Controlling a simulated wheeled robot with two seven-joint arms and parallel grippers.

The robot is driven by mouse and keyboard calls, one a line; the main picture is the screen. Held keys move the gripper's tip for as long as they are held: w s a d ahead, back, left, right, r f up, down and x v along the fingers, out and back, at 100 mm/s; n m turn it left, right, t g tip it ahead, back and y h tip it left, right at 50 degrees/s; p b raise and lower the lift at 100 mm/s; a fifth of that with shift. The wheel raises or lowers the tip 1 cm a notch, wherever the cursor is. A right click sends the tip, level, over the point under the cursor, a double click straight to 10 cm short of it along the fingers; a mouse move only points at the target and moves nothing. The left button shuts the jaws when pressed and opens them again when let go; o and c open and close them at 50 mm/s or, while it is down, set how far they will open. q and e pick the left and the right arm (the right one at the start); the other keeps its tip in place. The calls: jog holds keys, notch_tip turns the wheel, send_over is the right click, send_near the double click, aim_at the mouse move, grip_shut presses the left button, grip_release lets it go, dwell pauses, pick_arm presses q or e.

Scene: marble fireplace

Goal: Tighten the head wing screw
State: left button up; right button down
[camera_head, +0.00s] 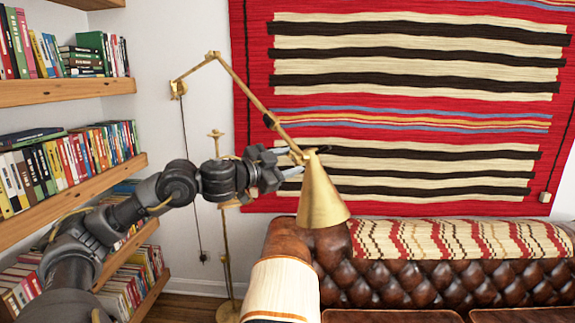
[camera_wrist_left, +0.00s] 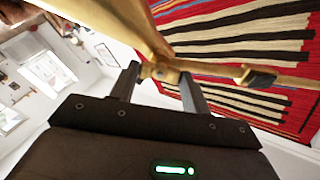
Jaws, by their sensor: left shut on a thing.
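My left gripper (camera_head: 298,160) reaches in from the left to the joint just above the cone. In the left wrist view its two fingers (camera_wrist_left: 159,72) stand on either side of a small brass piece at this joint, which appears to be the head wing screw (camera_wrist_left: 162,73). The fingers are shut on it. The wing's exact shape is hard to make out. The lamp head (camera_wrist_left: 125,22) fills the top of that view. My right gripper is not in view.
A brown leather sofa (camera_head: 400,285) is below and right of the lamp head. Bookshelves (camera_head: 75,92) line the left side. A striped red rug (camera_head: 400,100) hangs on the wall.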

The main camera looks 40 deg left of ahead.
pick_arm(q)
jog(key=m+b, duration=0.1)
jog(key=m, duration=0.4)
jog(key=m+b, duration=0.1)
jog(key=m, duration=0.4)
jog(key=shift+m, duration=0.4)
dwell(0.4)
jog(key=o, duration=1)
